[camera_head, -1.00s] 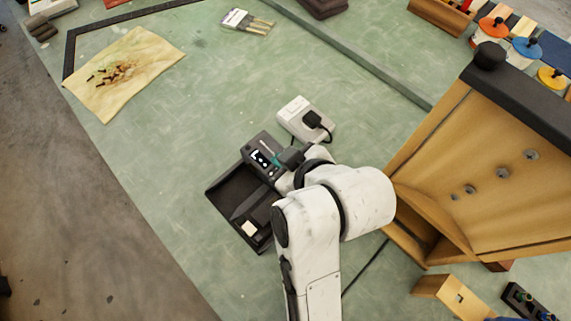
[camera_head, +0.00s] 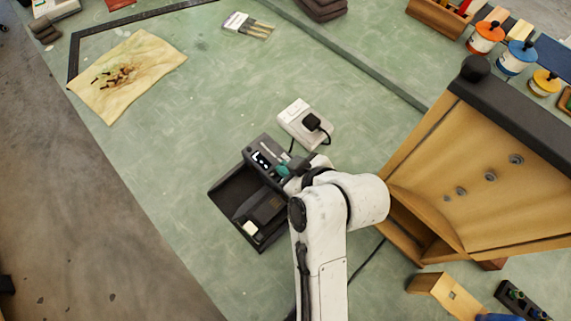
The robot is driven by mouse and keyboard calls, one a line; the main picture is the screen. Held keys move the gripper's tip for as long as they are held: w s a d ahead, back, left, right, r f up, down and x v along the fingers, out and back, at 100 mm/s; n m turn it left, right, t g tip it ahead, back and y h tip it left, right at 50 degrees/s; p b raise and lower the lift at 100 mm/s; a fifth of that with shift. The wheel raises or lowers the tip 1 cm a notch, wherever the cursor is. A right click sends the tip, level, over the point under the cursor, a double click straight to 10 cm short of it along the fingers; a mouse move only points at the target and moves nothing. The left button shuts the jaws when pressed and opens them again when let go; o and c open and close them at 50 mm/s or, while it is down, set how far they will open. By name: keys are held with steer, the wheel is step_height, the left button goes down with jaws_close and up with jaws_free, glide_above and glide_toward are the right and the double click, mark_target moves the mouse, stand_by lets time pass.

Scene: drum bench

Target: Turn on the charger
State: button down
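The charger (camera_head: 232,193) is a dark tray-like unit on the green bench top, left of my arm. Its raised end has a small lit display (camera_head: 261,160) with white marks. A dark block with a pale label (camera_head: 250,228) sits in its lower right part. A black plug (camera_head: 311,122) is in the white socket box (camera_head: 294,112) just above the charger. My gripper (camera_head: 286,169) is at the right side of the charger's raised end, by a small teal part. My white arm hides much of it; I cannot tell its opening or whether it touches.
A wooden cabinet (camera_head: 480,165) stands close on the right of my arm. A stained yellow cloth (camera_head: 128,75) lies at upper left, and brushes (camera_head: 249,25) lie at the top. The bench between cloth and charger is clear. A dark cable runs behind my arm.

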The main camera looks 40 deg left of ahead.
steer(key=shift+d+f, duration=0.15)
steer(key=shift+f, duration=0.5)
steer(key=shift+s, duration=0.1)
steer(key=shift+s+p, duration=0.7)
steer(key=shift+p, duration=0.05)
steer(key=r+p, duration=0.1)
steer(key=r, duration=0.1)
steer(key=w+r+p, duration=0.1)
steer(key=r+p, duration=0.1)
steer(key=r, duration=0.1)
steer(key=shift+w+r+p, duration=0.3)
steer(key=shift+r+p, duration=0.05)
steer(key=shift+p, duration=0.05)
steer(key=w+b+v, duration=0.1)
steer(key=b+v, duration=0.1)
steer(key=v, duration=0.7)
steer(key=shift+w+d, duration=0.2)
steer(key=shift+d, duration=0.05)
steer(key=shift+r, duration=0.1)
